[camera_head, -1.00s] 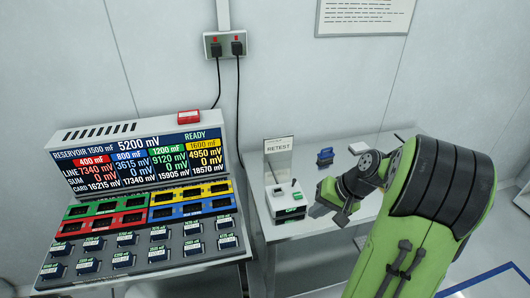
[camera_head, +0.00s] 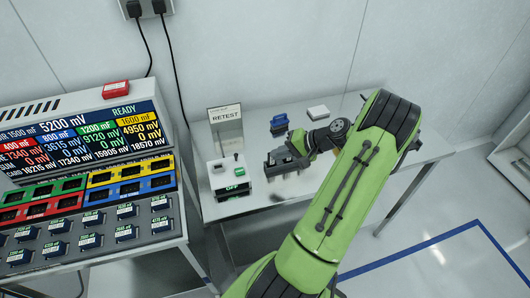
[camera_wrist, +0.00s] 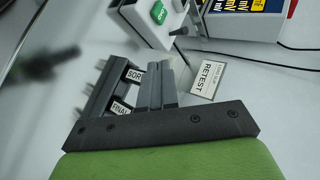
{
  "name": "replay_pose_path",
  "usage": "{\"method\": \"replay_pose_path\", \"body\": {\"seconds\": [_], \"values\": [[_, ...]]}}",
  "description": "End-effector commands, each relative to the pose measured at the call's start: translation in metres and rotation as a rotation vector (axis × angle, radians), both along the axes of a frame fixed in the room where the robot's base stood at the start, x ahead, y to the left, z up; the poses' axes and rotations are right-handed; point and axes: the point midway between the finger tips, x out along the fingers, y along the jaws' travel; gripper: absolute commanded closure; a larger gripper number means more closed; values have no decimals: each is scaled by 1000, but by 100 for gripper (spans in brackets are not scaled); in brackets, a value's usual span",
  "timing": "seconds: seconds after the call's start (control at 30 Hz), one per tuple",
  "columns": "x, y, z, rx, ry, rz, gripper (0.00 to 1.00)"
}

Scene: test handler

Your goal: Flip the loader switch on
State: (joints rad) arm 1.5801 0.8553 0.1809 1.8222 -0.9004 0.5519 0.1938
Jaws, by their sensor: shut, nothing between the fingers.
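In the wrist view, part of the white box (camera_wrist: 135,20) shows at the top edge, with a green patch and a thin dark-tipped lever. My gripper (camera_head: 272,164) is right of the box, apart from it and low over the table. In the wrist view my gripper (camera_wrist: 160,68) has its two grey fingers together with nothing between them. The lever's exact tilt is too small to tell.
A RETEST sign (camera_head: 226,128) stands behind the box. A dark rack (camera_wrist: 97,90) with labels, one reading FINAL, lies beside my fingers. A blue item (camera_head: 279,122) and a white block (camera_head: 318,112) are behind my gripper. The large display console (camera_head: 80,135) stands left.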

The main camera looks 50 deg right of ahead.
Motion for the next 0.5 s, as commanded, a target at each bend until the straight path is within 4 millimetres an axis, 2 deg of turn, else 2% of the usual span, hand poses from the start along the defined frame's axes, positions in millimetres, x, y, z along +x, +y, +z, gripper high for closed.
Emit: {"method": "replay_pose_path", "body": {"seconds": [0.37,0.5], "values": [[61,28,-53,3,1,5,100],[83,36,-45,-1,-1,5,100]]}}
